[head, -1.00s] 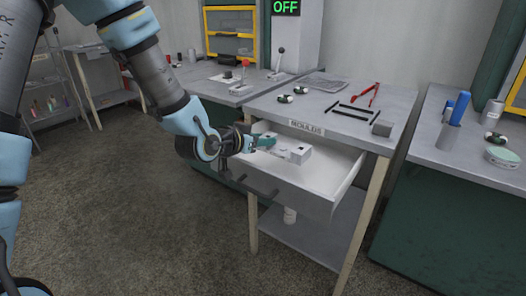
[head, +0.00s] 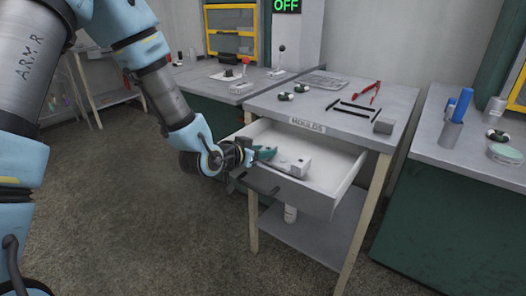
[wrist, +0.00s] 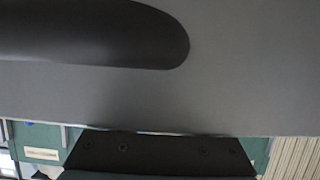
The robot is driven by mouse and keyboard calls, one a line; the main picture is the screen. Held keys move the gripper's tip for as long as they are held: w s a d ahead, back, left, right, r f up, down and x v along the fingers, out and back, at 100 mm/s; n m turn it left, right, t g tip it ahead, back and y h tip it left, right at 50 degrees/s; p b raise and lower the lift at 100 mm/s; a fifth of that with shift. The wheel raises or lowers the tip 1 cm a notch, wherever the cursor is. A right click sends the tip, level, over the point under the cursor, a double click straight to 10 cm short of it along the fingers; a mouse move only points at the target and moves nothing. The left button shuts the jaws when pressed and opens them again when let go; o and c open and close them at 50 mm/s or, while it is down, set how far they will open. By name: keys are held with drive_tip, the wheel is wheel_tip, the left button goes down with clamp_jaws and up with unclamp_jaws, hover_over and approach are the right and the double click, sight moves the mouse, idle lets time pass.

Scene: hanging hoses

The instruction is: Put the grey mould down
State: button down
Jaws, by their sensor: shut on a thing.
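The grey mould (head: 294,166) is a small light grey block over the front part of the open drawer. My gripper (head: 267,154), with teal fingers, comes from the left and is shut on the mould's left end. In the head view I cannot tell whether the mould touches the drawer floor. In the wrist view the grey surface of the mould (wrist: 250,80) fills most of the picture, with a dark rounded shape at its upper left.
The drawer (head: 335,170) is pulled out below a label reading MOULDS, with bare floor on its right. The tabletop (head: 270,103) above holds red-handled pliers (head: 368,92), black bars (head: 348,108) and a grey cube (head: 384,125). A dark handle (head: 262,186) juts from the drawer front.

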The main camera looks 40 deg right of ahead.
drive_tip(key=shift+c, duration=2.4)
unclamp_jaws()
